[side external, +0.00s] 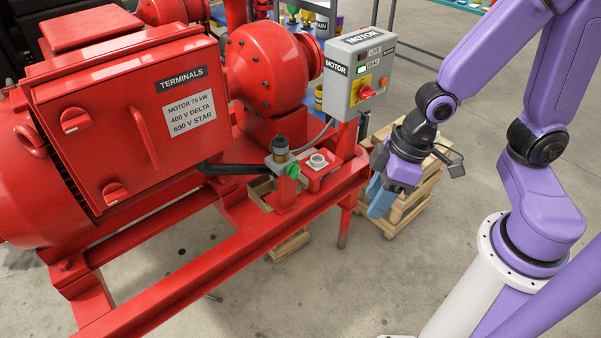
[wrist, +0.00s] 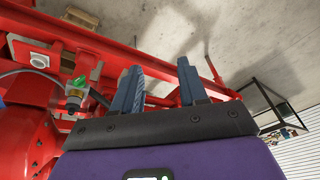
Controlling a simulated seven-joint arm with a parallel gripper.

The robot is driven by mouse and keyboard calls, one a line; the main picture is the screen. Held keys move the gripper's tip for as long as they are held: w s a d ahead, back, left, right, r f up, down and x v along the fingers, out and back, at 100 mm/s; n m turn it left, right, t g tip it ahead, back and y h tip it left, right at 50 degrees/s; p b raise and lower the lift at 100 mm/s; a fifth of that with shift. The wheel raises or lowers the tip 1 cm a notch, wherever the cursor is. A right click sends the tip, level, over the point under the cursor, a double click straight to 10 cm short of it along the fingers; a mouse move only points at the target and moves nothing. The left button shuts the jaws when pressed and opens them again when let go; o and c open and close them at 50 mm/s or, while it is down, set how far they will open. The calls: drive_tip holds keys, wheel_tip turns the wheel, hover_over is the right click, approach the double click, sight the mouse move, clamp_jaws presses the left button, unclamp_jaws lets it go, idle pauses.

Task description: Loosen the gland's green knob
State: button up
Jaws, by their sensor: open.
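The green knob (side external: 292,170) sits on the front of the gland on the red skid frame, below a dark, brass-banded fitting (side external: 280,146). In the wrist view the knob (wrist: 80,81) is small, at the left, beyond my fingers. My gripper (side external: 379,196) hangs to the right of the skid, clear of the knob, with blue fingers pointing down. In the wrist view my gripper (wrist: 158,84) shows two blue-grey fingers held apart with nothing between them.
A grey MOTOR switch box (side external: 358,72) with a red rotary switch stands on a post behind the gland. A red terminal box (side external: 133,112) is to the left. A black cable (side external: 232,168) runs to the gland. Wooden pallets (side external: 408,200) lie behind my gripper. Floor in front is clear.

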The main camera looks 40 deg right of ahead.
drive_tip(key=w+a+f+m+t+y, duration=0.1)
drive_tip(key=w+a+f+m+t, duration=0.15)
drive_tip(key=w+f, duration=0.4)
drive_tip(key=m+t, duration=0.9)
drive_tip(key=m, duration=0.1)
approach(299, 172)
drive_tip(key=shift+t+h, duration=0.25)
drive_tip(key=shift+h, duration=0.15)
drive_tip(key=x, duration=0.9)
drive_tip(key=shift+a+f, duration=0.2)
drive_tip(key=shift+a, duration=0.15)
drive_tip(key=shift+c, duration=0.3)
clamp_jaws()
